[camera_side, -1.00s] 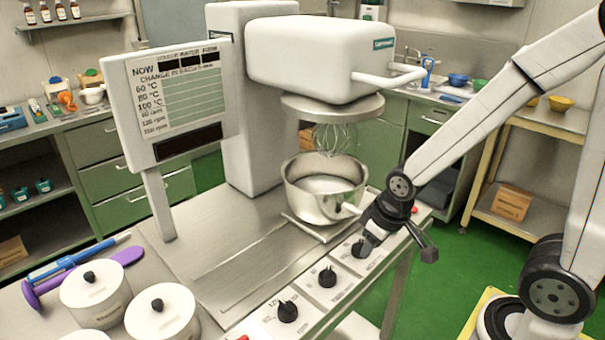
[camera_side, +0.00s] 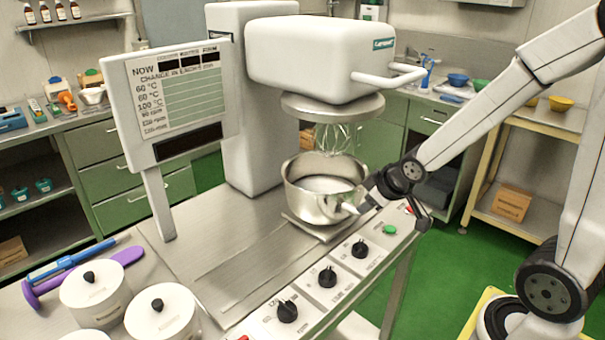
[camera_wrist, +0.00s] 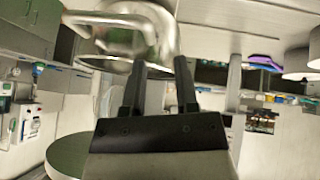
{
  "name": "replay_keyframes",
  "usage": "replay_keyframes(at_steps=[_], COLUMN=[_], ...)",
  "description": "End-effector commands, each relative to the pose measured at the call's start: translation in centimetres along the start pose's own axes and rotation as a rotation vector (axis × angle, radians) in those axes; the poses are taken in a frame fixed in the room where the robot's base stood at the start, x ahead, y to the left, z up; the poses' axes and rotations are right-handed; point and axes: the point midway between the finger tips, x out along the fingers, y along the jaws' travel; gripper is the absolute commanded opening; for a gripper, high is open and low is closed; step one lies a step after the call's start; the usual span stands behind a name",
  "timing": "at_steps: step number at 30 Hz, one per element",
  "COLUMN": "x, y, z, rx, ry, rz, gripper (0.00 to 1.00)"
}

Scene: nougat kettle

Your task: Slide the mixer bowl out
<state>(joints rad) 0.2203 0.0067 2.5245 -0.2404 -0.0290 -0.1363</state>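The mixer bowl (camera_side: 312,205) is a shiny metal bowl with pale contents, sitting upright on a low plate (camera_side: 306,229) under the mixer head. The wire whisk (camera_side: 335,138) hangs above its opening. In the wrist view the bowl (camera_wrist: 164,28) fills the top, with its looped handle (camera_wrist: 88,17) to the upper left. My gripper (camera_side: 358,203) is close to the bowl's right front side, by the handle. The wrist view shows the two fingers (camera_wrist: 157,75) apart, with the handle outside the gap. I cannot tell whether a finger touches the bowl.
The white mixer head (camera_side: 310,60) with its lever overhangs the bowl. A front panel with dark knobs (camera_side: 327,276) and a green button (camera_side: 390,230) lies below my gripper. White lidded pots (camera_side: 162,312) stand front left. The steel tabletop (camera_side: 225,250) left of the bowl is clear.

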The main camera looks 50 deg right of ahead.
Motion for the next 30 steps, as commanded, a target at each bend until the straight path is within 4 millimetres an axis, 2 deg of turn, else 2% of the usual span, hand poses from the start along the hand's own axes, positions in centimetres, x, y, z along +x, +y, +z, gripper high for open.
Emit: replay_keyframes(at_steps=[14, 30], x=[-0.8, -3.5], y=[5.9, 11.6], z=[-3.3, -6.0], rx=[-0.148, -0.353], ry=[0.234, 0.480], rz=[0.130, 0.285], gripper=[0.38, 0.38])
